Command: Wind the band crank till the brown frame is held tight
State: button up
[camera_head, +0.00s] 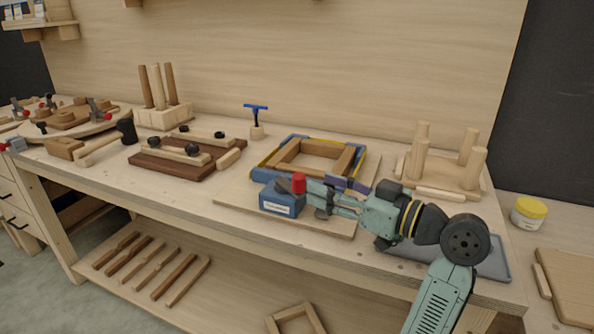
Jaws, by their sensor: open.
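The brown frame (283,156) lies flat on a pale board on the bench, left of my arm. A yellow band (264,164) with blue corner pieces runs around it. The picture is too small to show whether the band is slack or tight. In front of the frame is a blue housing (282,203) with a white label. On top of it is the dark band crank (284,186) with a red knob (299,182). My gripper (313,197) is open, with its fingers just right of the red knob. I cannot tell whether they touch it.
A pale upturned stool form with upright legs (468,148) stands right of the frame. A blue-handled tool (256,112) stands behind it. A dark wooden clamp board (165,165) and a mallet (127,131) lie to the left. A grey tray (491,264) is partly behind my arm.

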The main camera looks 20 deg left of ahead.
aim_at(304, 178)
jog(key=p+x, duration=0.1)
jog(key=x, duration=0.6)
jog(key=shift+w+a+p, duration=0.1)
jog(key=shift+a+p, duration=0.1)
jog(key=shift+p, duration=0.2)
jog(key=shift+c, duration=0.3)
grip_shut()
